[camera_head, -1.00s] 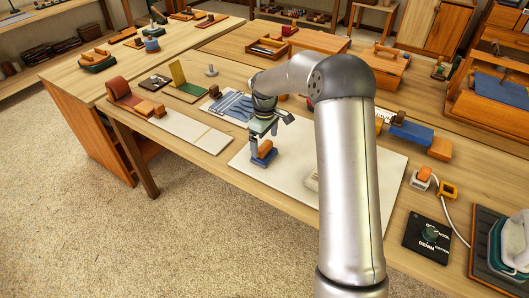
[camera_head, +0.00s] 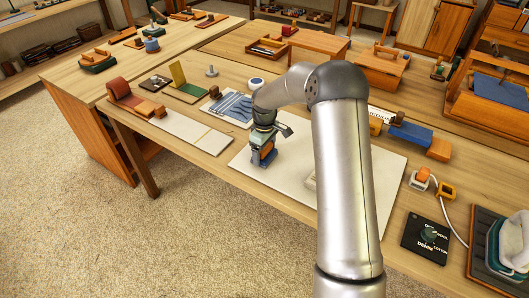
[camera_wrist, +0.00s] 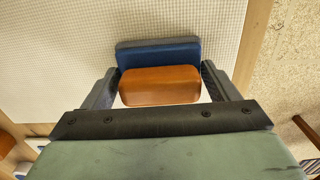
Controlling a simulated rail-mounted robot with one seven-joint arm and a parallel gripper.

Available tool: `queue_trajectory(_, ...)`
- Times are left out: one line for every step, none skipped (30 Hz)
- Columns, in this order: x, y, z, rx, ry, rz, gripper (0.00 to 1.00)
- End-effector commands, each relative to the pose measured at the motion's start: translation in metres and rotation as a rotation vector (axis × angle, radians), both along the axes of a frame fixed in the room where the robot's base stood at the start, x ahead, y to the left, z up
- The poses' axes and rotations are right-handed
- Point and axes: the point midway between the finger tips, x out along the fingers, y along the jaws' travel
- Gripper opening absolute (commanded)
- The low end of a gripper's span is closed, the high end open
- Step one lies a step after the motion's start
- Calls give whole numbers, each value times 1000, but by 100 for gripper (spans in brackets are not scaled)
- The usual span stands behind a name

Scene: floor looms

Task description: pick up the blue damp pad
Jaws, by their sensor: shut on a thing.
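The blue damp pad (camera_wrist: 158,53) has a blue body with a dark grey edge and an orange-brown wooden grip block (camera_wrist: 160,86) on it. In the wrist view my gripper (camera_wrist: 157,82) has its two fingers against the left and right ends of the wooden block. It is shut on the pad by this block. In the head view the pad (camera_head: 261,160) sits on the white board (camera_head: 290,178), with my gripper (camera_head: 263,152) straight above it and hiding most of the block. I cannot tell any gap between pad and board.
A blue-striped folded cloth (camera_head: 232,107) lies behind the pad. A blue pad with an orange block (camera_head: 412,134) lies to the right. A black labelled panel (camera_head: 427,238) is at the front right. The board around the pad is clear. The table's front edge is close.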

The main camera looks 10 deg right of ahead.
Motion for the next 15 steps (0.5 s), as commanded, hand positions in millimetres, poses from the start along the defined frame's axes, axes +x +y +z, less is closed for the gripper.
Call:
queue_trajectory(0,0,1,0,-1,0,57)
queue_trajectory(0,0,2,0,-1,0,57)
queue_trajectory(1,0,4,-1,-2,0,57)
queue_trajectory(1,0,6,-1,-2,0,57)
queue_trajectory(1,0,8,-1,-2,0,57)
queue_trajectory(1,0,12,-1,-2,-1,57)
queue_trajectory(1,0,15,-1,-2,-1,57)
queue_trajectory(1,0,19,0,-3,-1,57)
queue_trajectory(1,0,26,0,-4,-2,57)
queue_trajectory(1,0,31,0,-4,-2,57)
queue_trajectory(-2,-2,36,-1,-4,-2,57)
queue_trajectory(-9,-5,43,-1,-4,-2,57)
queue_trajectory(-14,-7,50,-2,-5,-2,57)
queue_trajectory(-20,-10,57,-2,-5,-3,57)
queue_trajectory(-28,-13,67,-2,-5,-4,57)
